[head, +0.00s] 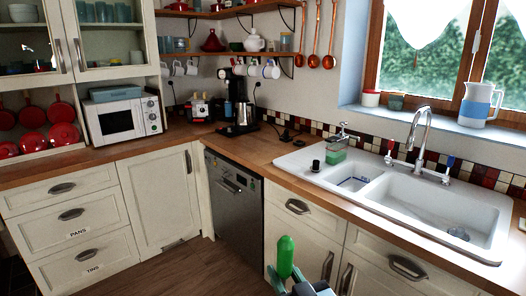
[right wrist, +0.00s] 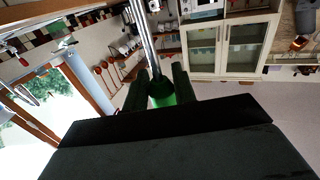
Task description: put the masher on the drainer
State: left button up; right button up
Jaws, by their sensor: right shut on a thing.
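My right gripper (head: 300,288) is at the bottom edge of the head view, in front of the sink cabinets. It is shut on the green handle of the masher (head: 286,257), whose rounded end points up. In the right wrist view, the dark fingers hold the green handle (right wrist: 162,96), and a metal shaft (right wrist: 147,42) runs out of the frame. The masher's head is not seen. The white sink (head: 478,213) is set in the counter at right, with a flat white strip at its left end. No separate drainer rack is seen. My left gripper is not in view.
A green soap dispenser (head: 336,152) and a small black item (head: 316,165) stand at the sink's left end. A tall faucet (head: 420,130) rises behind the bowls. A coffee maker (head: 243,110) and toaster (head: 199,108) stand further back. The wooden counter (head: 245,146) left of the sink has free room.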

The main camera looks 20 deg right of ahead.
aim_at(301, 160)
jog(key=u, duration=0.3)
jog(key=i, duration=1.55)
jog(key=z, duration=1.2)
jog(key=i, duration=0.7)
jog(key=z, duration=0.8)
